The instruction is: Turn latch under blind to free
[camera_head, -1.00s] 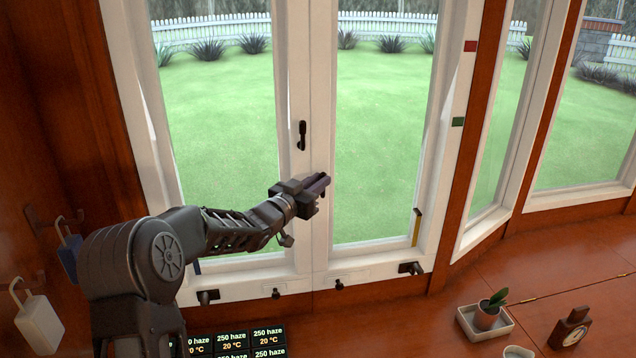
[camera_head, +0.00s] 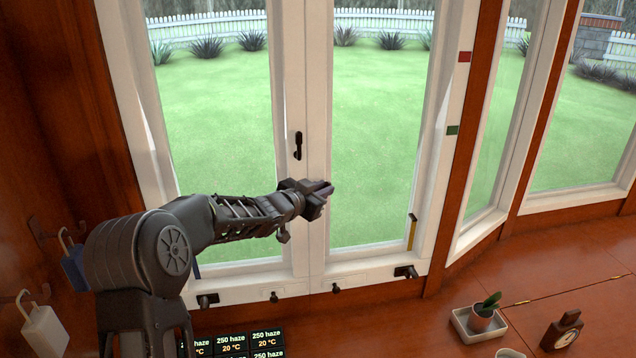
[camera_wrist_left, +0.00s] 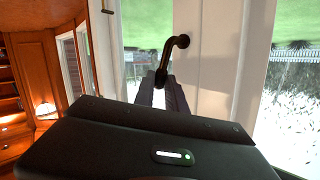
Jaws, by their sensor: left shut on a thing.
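A black bent handle (camera_wrist_left: 168,58) stands out from the white window frame in the left wrist view. The fingers of my left gripper (camera_wrist_left: 162,96) are shut on its free end. In the head view my left gripper (camera_head: 326,190) is in front of the middle stiles, and that grip is hidden. A black upright latch (camera_head: 298,146) shows on the left stile just above the gripper. I cannot tell whether it is the same piece as the held handle. No blind shows. My right gripper is out of view.
Several black knobs line the lower frame, one at the right (camera_head: 405,272). A yellow strip (camera_head: 411,232) stands by the right pane. A potted plant (camera_head: 482,318) and a small clock (camera_head: 562,331) sit on the wooden surface at the right. Tags hang at the left (camera_head: 44,330).

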